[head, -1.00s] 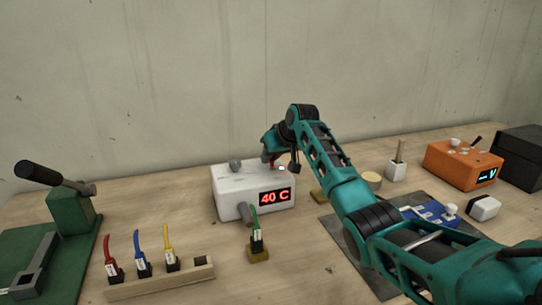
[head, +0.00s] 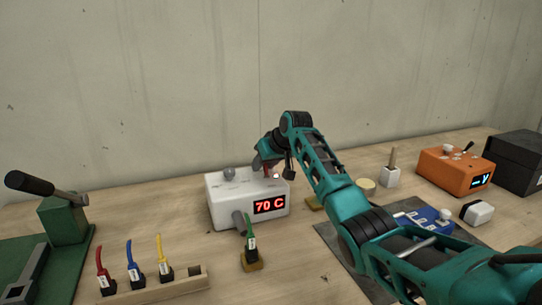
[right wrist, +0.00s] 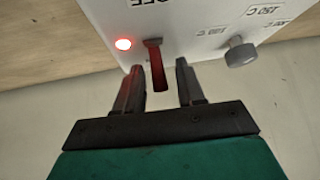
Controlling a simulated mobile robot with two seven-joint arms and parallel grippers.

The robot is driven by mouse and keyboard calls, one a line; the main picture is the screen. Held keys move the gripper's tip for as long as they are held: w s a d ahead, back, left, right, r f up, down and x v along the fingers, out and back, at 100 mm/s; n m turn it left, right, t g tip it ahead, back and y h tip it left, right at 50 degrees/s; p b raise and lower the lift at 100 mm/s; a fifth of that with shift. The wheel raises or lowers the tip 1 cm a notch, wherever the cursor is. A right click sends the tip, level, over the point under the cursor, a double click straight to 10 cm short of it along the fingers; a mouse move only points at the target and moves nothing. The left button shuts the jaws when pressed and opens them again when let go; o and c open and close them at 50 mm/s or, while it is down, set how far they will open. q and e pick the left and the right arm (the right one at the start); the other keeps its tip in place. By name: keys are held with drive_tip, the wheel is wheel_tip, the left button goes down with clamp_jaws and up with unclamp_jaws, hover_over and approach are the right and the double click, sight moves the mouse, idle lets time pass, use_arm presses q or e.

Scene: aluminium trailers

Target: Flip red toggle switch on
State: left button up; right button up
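A white box (head: 225,204) stands on the bench with a red display (head: 269,206) reading 70 C. The red toggle switch (right wrist: 157,66) shows in the right wrist view on the box's top, beside a lit red lamp (right wrist: 123,44). My right gripper (right wrist: 158,73) is open, with a finger on either side of the red lever and visible gaps to both. In the head view my right gripper (head: 268,166) is over the box's back right part and hides most of the switch. My left gripper is not in view.
A grey knob (right wrist: 241,53) sits on the same box top. A green cable plug (head: 251,249) stands before the box, and a wooden rack (head: 188,285) with coloured plugs at front left. An orange box (head: 447,172) stands at right. A wall is behind.

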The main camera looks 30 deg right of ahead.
drive_tip(key=v, duration=1.2)
drive_tip(key=shift+s+r, duration=0.25)
